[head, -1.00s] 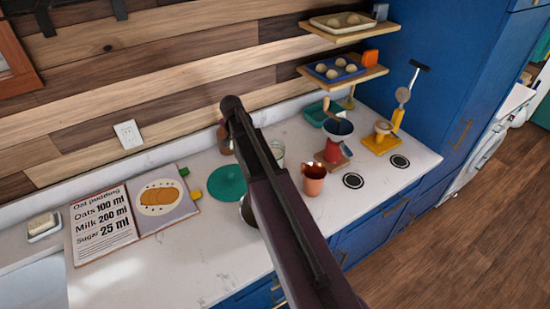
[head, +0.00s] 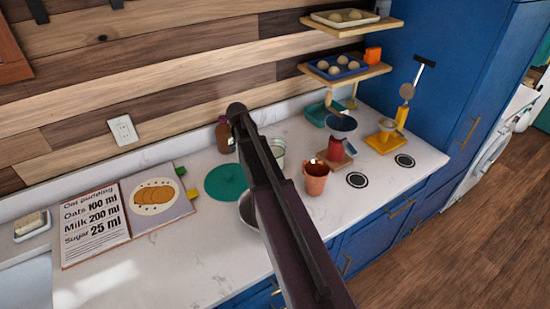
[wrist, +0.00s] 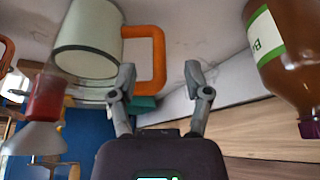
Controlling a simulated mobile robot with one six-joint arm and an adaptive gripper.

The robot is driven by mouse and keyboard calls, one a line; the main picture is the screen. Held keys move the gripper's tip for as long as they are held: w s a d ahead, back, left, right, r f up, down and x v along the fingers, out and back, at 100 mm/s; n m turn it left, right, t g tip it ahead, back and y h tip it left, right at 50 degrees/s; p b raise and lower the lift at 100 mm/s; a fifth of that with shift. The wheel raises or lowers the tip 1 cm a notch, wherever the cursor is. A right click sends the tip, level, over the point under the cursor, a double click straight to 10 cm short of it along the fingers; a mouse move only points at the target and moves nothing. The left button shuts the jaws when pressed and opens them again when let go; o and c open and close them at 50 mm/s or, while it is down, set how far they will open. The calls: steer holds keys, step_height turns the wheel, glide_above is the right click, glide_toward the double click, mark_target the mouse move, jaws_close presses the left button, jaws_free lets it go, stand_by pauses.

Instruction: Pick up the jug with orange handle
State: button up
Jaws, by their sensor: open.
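The jug (wrist: 86,42) is pale and translucent, with a square orange handle (wrist: 158,58). It is large in the upper left of the wrist view, which looks tilted over. In the head view the jug (head: 278,150) stands on the counter, partly hidden behind my arm, and its handle is not visible there. My gripper (wrist: 160,73) is open and empty. The handle lies in line with the gap between the fingertips; I cannot tell whether the fingers reach around it. In the head view my gripper is hidden by my arm.
A brown bottle (head: 225,137) stands left of the jug, near the wall. A copper mug (head: 315,178), a red grinder-like device (head: 337,150) and a yellow stand (head: 385,140) are to the right. A teal disc (head: 224,182) and a recipe book (head: 130,215) lie left on the counter.

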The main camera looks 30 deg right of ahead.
steer(key=shift+f, duration=0.1)
stand_by(0.3)
steer(key=d+f+b, duration=0.1)
steer(key=w+f+b, duration=0.1)
steer(key=shift+d+f+b, duration=0.25)
steer(key=shift+d+b, duration=0.05)
steer(key=shift+d, duration=0.05)
steer(key=shift+b+x, duration=0.95)
steer(key=shift+x, duration=0.1)
steer(key=shift+d, duration=0.1)
jaws_close()
